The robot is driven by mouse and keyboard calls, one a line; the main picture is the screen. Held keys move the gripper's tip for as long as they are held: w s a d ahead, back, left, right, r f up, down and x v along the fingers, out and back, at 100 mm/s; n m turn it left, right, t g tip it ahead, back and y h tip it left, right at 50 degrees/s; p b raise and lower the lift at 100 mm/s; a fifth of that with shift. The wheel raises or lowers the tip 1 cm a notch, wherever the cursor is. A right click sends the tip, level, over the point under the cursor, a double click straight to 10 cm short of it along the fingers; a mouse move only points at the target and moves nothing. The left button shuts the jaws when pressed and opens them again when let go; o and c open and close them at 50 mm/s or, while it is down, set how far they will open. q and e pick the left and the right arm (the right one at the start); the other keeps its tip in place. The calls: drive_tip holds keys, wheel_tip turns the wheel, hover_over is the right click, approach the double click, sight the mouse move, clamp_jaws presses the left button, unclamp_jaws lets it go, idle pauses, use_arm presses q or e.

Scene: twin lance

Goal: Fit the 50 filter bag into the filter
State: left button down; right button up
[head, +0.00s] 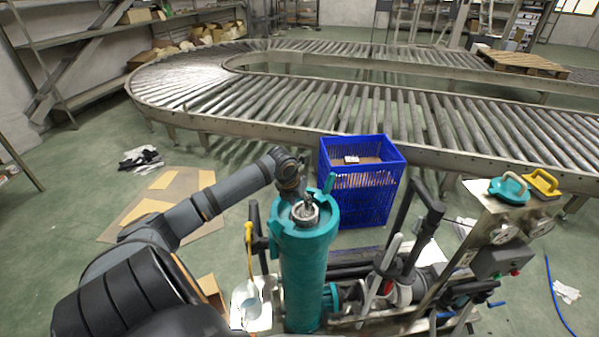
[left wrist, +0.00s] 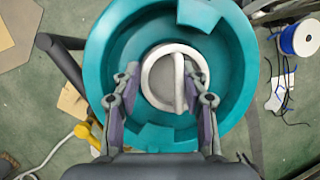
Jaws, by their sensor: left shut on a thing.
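The filter is an upright teal cylinder (head: 305,275) with an open top; its wide rim (left wrist: 103,65) fills the left wrist view. A pale ring with a bar across it, the top of the filter bag (head: 305,213), sits inside the mouth of the filter. It also shows in the left wrist view (left wrist: 157,76). My left gripper (left wrist: 166,88) reaches down into the mouth, with its fingers on either side of the ring, shut on the bag. The bag's body is hidden inside the filter, and I cannot read a number on it. My right gripper is not in view.
A blue crate (head: 358,205) stands behind the filter. Pipes and a valve (head: 402,290) are to its right, below a panel with teal (head: 509,189) and yellow (head: 542,184) handled pieces. A roller conveyor (head: 340,98) curves behind. The floor at left holds flat cardboard (head: 170,195).

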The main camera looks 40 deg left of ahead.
sight(299, 207)
use_arm(q)
drive_tip(key=shift+f+b, duration=1.05)
drive_tip(key=shift+f, duration=0.45)
drive_tip(key=c, duration=1)
unclamp_jaws()
drive_tip(key=shift+r, duration=0.1)
drive_tip(key=o, duration=0.4)
drive_tip(key=shift+c, duration=0.2)
wheel_tip(299, 207, up, 10)
drive_tip(key=shift+f, duration=0.1)
